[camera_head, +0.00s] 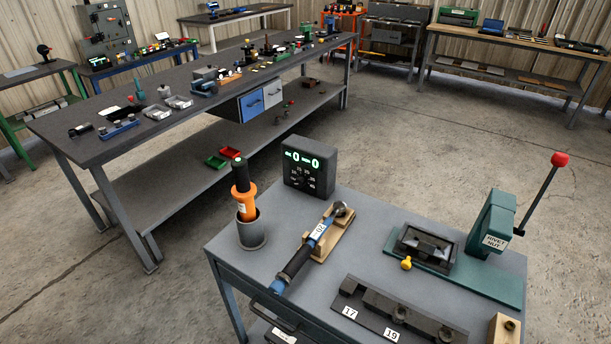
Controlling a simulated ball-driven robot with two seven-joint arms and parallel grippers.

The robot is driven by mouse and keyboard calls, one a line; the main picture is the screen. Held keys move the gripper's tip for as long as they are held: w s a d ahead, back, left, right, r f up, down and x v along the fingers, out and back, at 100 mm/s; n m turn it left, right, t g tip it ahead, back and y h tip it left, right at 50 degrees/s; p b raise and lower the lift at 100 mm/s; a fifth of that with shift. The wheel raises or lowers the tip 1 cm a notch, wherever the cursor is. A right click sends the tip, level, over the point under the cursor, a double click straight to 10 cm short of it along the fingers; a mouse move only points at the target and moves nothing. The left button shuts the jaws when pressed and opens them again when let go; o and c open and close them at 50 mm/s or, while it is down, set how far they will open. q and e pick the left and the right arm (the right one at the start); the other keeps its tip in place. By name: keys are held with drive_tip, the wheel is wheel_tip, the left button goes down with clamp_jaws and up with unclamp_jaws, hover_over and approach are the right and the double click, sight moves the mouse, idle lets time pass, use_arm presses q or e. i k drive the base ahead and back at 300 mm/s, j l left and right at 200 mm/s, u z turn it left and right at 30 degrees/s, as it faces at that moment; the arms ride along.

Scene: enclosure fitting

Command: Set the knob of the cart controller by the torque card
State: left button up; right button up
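The cart controller (309,167) is a dark box standing upright at the back left of the grey cart top (370,215). Neither of my grippers is in view.
An orange driver (243,190) stands in a grey cup (252,233) left of the controller. A blue-and-black wrench (299,259) lies on a wooden cradle (338,240). A green rivet nut press (490,223) with a red-knobbed lever and a socket rail (400,317) occupy the right and front.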

sight(300, 181)
drive_tip(key=u, duration=1.8)
drive_tip(key=i+u, duration=0.2)
drive_tip(key=u, duration=0.2)
drive_tip(key=i+l+u, duration=0.1)
drive_tip(key=u, duration=0.35)
drive_tip(key=i+l+u, duration=0.2)
drive_tip(key=u, duration=0.2)
drive_tip(key=i+l+u, duration=0.25)
drive_tip(key=u, duration=0.15)
drive_tip(key=i+l, duration=0.15)
drive_tip(key=l, duration=0.2)
drive_tip(key=i+l, duration=0.2)
drive_tip(key=l, duration=0.15)
drive_tip(key=z, duration=4.4)
